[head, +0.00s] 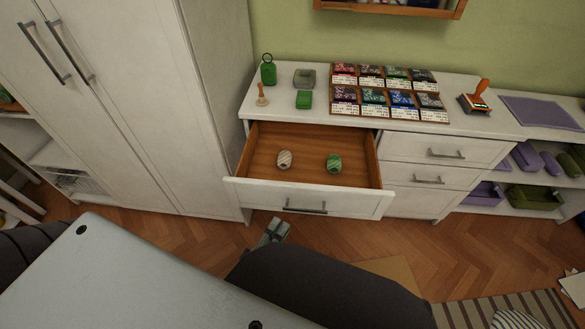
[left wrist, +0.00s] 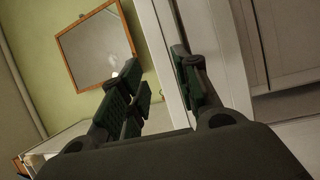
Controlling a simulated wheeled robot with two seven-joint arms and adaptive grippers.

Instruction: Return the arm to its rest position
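My left gripper (head: 273,231) shows small in the head view, just in front of the open drawer's front panel and low beside the cabinet base. My dark arm link hides part of it. In the left wrist view its two fingers (left wrist: 165,82) stand apart with nothing between them, so it is open and empty. My right gripper is not in view.
The open drawer (head: 262,186) juts out near my left gripper and holds a pale twine roll (head: 284,159) and a green one (head: 334,163). A tall white wardrobe (head: 150,90) stands left. The dresser top carries stamps and several ink pads.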

